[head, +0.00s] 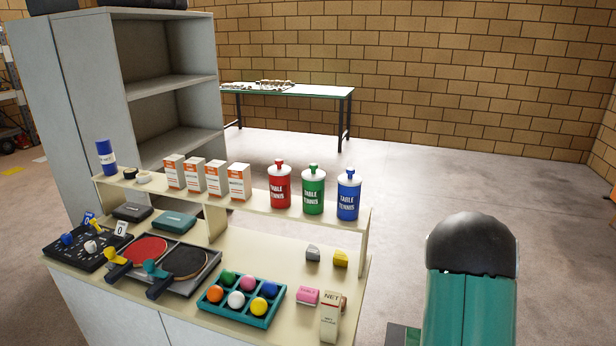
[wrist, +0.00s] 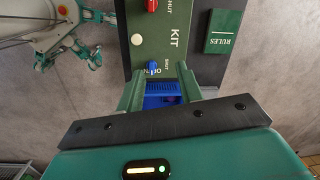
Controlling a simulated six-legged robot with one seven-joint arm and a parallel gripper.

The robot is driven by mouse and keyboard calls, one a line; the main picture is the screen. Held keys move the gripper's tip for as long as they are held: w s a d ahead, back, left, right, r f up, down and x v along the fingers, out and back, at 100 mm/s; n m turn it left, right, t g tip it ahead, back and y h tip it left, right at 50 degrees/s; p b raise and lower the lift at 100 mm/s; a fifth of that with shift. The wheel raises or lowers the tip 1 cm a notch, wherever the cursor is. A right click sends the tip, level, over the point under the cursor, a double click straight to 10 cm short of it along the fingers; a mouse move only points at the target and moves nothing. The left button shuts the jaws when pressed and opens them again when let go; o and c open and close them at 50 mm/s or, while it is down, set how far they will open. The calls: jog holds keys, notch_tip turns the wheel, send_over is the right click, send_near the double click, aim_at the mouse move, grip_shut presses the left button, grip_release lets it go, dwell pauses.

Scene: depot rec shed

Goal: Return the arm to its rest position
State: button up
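My gripper (wrist: 160,84) shows in the wrist view with its two green fingers apart and bare space between them. It is open and empty.
In the head view, a cream counter (head: 275,255) holds paddles, a teal ball tray (head: 262,318), boxes and canisters. A grey shelf cabinet (head: 130,85) stands behind it. A long table (head: 310,91) stands near the brick wall. A green RULES block (wrist: 222,32) lies beside the KIT panel.

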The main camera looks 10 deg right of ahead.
jog(key=w+a+r+n+t+y, duration=0.15)
jog(key=a+r+n, duration=0.85)
jog(key=a+r, duration=1)
jog(key=s+a+r+n+t+h, duration=0.1)
jog(key=s+a+r+n, duration=0.4)
jog(key=s+a, duration=0.2)
jog(key=s+a+r+n+t+h, duration=0.1)
jog(key=s+a+r+n+t, duration=0.1)
jog(key=s+a+r+n, duration=0.2)
jog(key=s+a+n, duration=0.2)
jog(key=s+a, duration=0.1)
jog(key=shift+a+r, duration=0.35)
jog(key=shift+r, duration=0.05)
